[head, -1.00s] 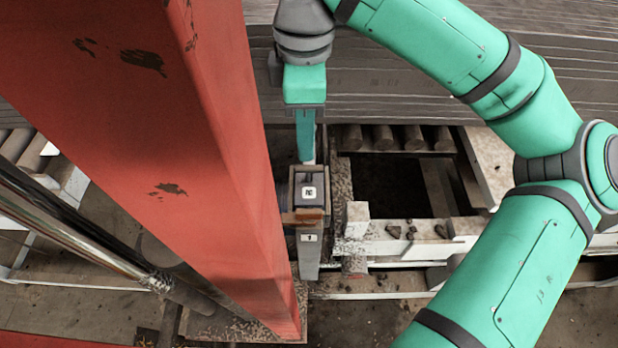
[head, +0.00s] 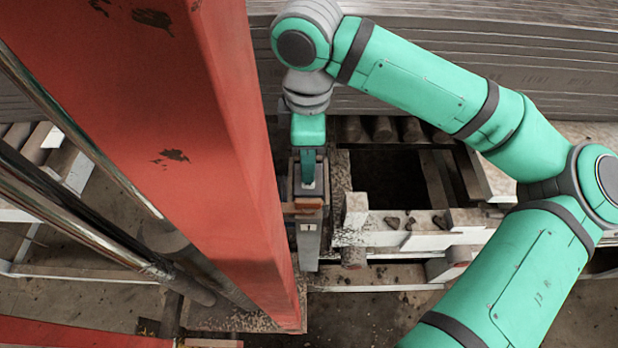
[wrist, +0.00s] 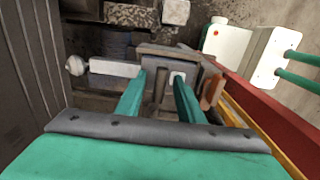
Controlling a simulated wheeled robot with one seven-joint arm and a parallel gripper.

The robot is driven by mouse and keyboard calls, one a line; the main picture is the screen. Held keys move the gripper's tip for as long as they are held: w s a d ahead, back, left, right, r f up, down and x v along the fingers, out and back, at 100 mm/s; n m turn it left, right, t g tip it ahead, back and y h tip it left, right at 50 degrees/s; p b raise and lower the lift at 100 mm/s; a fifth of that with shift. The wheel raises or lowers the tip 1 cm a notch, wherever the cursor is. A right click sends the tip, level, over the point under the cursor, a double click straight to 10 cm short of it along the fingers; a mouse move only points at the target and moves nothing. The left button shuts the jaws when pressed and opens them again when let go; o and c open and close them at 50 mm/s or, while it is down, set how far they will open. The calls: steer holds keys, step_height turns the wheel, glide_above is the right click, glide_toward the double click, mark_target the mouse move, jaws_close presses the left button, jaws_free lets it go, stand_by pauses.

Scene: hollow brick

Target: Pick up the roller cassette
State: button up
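The grey boxy unit with a pale label (head: 308,187), which looks like the roller cassette, sits on top of a grey post beside the red column. In the wrist view the same unit (wrist: 178,78) shows near the fingertips, with an orange-brown block at its right side. My gripper (head: 308,178) points down over the unit, its fingers overlapping its top in the head view. In the wrist view my gripper's (wrist: 160,76) two teal fingers stand apart, with a gap between them. I cannot tell whether they touch the unit. The unit's far side is hidden.
The large red column (head: 225,150) stands close on the left of my gripper. A whitish, debris-strewn frame (head: 420,235) and a dark opening (head: 385,180) lie to the right. Stacked grey slats (head: 430,60) run behind. A white box (wrist: 245,50) shows in the wrist view.

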steer(key=shift+d, duration=0.1)
jaws_close()
stand_by(1.2)
